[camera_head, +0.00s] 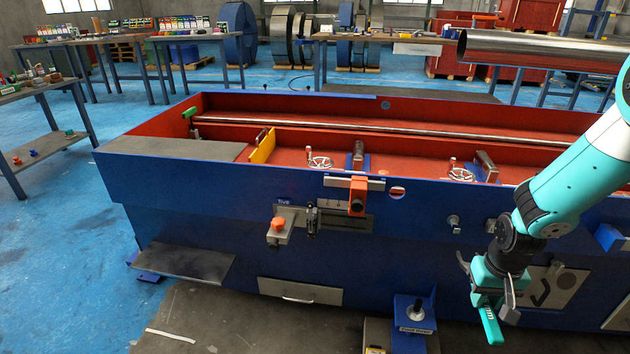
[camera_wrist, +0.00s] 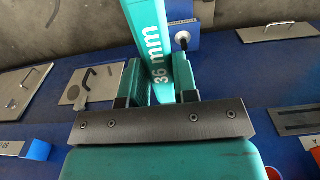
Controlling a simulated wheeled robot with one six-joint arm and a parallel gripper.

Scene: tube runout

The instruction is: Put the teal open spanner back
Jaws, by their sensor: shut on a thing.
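The teal spanner (camera_wrist: 149,40) is held between the two fingers of my gripper (camera_wrist: 160,85), with "36 mm" in white on its handle. Its far end runs past the top of the wrist view. In the head view my gripper (camera_head: 494,286) hangs in front of the blue machine's side at the right, and the spanner (camera_head: 491,326) points down from it. The spanner's upper part is mostly hidden by the gripper there.
The long blue machine (camera_head: 215,225) with a red inside fills the middle. A blue stand (camera_head: 413,326) with a dark post stands low, left of my gripper. A large steel tube (camera_head: 540,48) lies behind at upper right. Blue floor (camera_head: 50,240) is open at left.

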